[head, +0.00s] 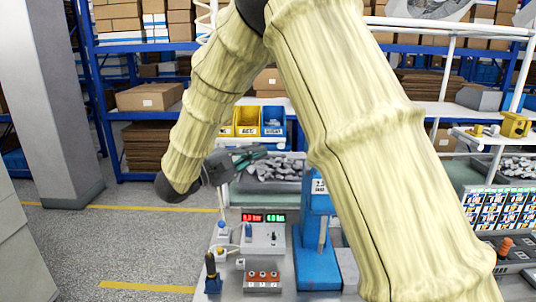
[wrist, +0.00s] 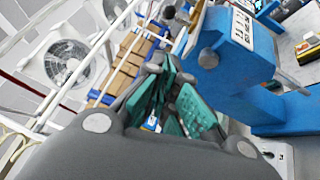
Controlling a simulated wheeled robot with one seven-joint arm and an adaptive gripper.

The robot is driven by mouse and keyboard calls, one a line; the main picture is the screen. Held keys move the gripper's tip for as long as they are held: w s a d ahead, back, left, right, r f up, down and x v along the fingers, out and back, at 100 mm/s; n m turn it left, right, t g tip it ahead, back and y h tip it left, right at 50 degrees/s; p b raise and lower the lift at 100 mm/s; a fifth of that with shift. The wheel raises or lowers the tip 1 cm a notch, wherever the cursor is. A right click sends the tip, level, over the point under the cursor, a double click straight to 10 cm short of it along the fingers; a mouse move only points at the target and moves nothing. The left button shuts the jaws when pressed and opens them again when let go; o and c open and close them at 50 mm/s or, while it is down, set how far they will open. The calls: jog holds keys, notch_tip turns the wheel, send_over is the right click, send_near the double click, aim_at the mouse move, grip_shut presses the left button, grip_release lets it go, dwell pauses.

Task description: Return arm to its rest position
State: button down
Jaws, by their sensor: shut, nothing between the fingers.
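My arm, in a pale yellow sleeve, crosses the head view from the top middle to the bottom right and hangs down at the left. My gripper (head: 262,154) is at the end of it, pointing right above the workbench. Its green finger pads also show in the wrist view (wrist: 172,85), close together with nothing held between them. The gripper is clear of the test panel (head: 262,240), which has red and green lit displays. A blue press-like stand (head: 316,245) rises right of the panel, and its blue head (wrist: 235,50) is close beside the fingers in the wrist view.
A grey tray of metal parts (head: 268,187) lies behind the panel. Yellow and blue bins (head: 247,121) stand farther back. A blue-handled tool (head: 211,268) stands at the bench's front left. Shelving with cardboard boxes (head: 150,97) fills the back. Open floor (head: 130,240) lies to the left.

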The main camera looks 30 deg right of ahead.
jog(key=w+f+n+t+y, duration=0.25)
jog(key=f+t+y, duration=0.4)
jog(key=f, duration=1.55)
jog(key=s+a+f+t+y, duration=0.1)
jog(key=s+f+y, duration=0.15)
jog(key=f, duration=0.65)
jog(key=s+a+f+t+y, duration=0.1)
jog(key=s+f+y, duration=0.15)
jog(key=f, duration=0.65)
jog(key=s+a+f+m+g+y, duration=0.3)
jog(key=s+f+g+y, duration=0.2)
jog(key=s+f, duration=1.2)
jog(key=s+a+f+m+g+y, duration=0.1)
jog(key=s+f+g+y, duration=0.15)
jog(key=s, duration=0.95)
jog(key=s+a+f+m+g+y, duration=0.15)
jog(key=s+f+g, duration=0.25)
jog(key=s, duration=0.7)
notch_tip(320, 180, down, 9)
jog(key=h+b, duration=0.1)
jog(key=b, duration=0.8)
jog(key=shift+m+t+b, duration=0.3)
jog(key=shift+b, duration=0.1)
